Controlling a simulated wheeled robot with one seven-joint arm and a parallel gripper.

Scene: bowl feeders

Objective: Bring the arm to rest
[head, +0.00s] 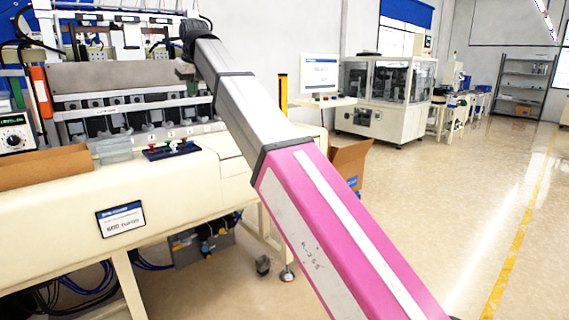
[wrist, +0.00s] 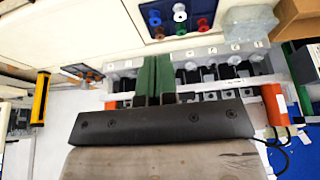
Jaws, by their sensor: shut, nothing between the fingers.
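My gripper (wrist: 154,60) shows in the wrist view as two dark green fingers side by side, shut with nothing between them. The fingers point toward the row of feeder slots (wrist: 210,75) on the machine. In the head view my arm stretches from the lower right up to the upper left, with its end over the machine bench (head: 190,180).
Another cardboard box (head: 348,160) stands behind my arm. The floor (head: 430,210) at right is open.

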